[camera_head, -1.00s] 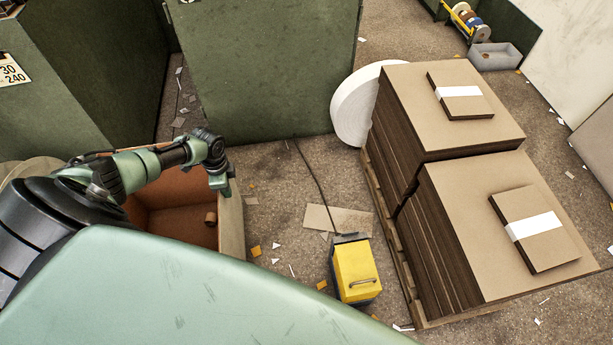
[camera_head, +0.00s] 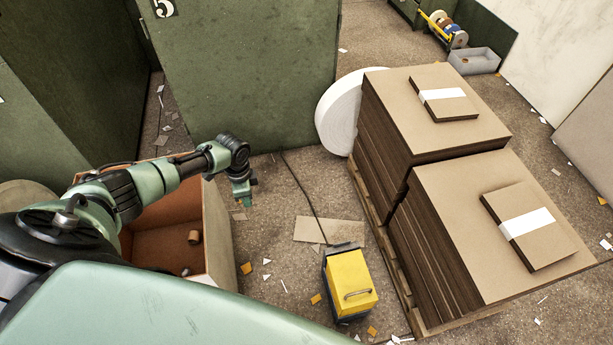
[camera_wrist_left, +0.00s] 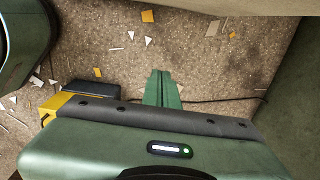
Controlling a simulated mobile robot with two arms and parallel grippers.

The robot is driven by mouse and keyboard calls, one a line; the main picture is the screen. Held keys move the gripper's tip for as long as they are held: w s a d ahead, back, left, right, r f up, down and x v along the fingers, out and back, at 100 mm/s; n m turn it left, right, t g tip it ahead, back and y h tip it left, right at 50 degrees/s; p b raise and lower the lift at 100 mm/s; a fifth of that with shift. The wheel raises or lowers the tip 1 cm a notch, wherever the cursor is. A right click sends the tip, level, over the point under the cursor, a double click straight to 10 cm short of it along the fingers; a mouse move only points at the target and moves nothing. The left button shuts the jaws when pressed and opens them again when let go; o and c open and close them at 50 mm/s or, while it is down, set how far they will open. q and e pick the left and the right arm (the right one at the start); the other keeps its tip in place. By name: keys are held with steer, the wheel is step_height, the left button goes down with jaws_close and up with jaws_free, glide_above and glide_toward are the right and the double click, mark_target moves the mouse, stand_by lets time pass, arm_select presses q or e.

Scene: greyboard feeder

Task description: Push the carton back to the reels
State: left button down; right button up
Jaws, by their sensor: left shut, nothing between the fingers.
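The open carton (camera_head: 218,235), orange-brown inside with a pale outer side, stands on the floor at the left in the head view. My left arm crosses over it and hides part of it. A small brown roll (camera_head: 194,237) lies inside. My left gripper (camera_head: 248,202) is shut and empty, pointing down just right of the carton's right wall; contact cannot be told. Its closed fingers show in the wrist view (camera_wrist_left: 163,92) above the floor. Pale rounded shapes, possibly reels, show at the far left (camera_head: 25,193) and beside the stacks (camera_head: 338,112). My right gripper is out of view.
A yellow box with a handle (camera_head: 349,283) stands on the floor right of my gripper. Stacked board (camera_head: 430,150) on a pallet fills the right. A green cabinet (camera_head: 235,75) stands behind. A cable and paper scraps lie on the floor between.

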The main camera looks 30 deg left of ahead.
arm_select(q)
steer(key=w+d+b, duration=0.9)
steer(key=w+d, duration=0.3)
steer(key=d, duration=0.2)
step_height(320, 180, up, 7)
steer(key=p, duration=0.2)
steer(key=shift+d+r, duration=0.2)
steer(key=shift+d, duration=0.1)
